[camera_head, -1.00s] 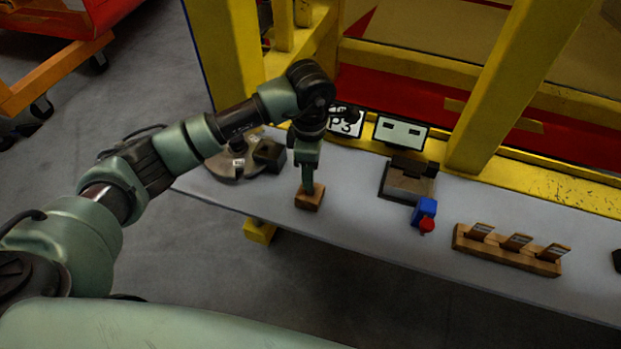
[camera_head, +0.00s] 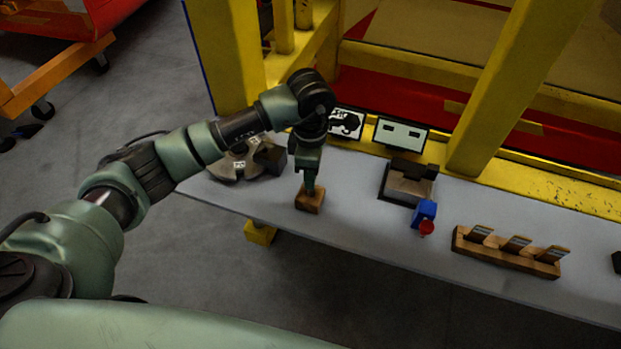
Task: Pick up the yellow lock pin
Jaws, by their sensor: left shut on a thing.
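My left gripper (camera_head: 311,188) points down over a small brown wooden block (camera_head: 309,202) on the grey table, with its fingertips at the block's top. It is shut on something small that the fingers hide. I cannot make out the yellow lock pin, nor tell whether it stands in the block. My right gripper is not in view.
On the grey table (camera_head: 355,212) stand a round grey device (camera_head: 232,168) at left, a dark-topped box (camera_head: 407,183), a blue block with a red knob (camera_head: 426,228) and a wooden rack with several cards (camera_head: 505,252). Two small screens (camera_head: 401,134) and yellow beams (camera_head: 510,90) stand behind.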

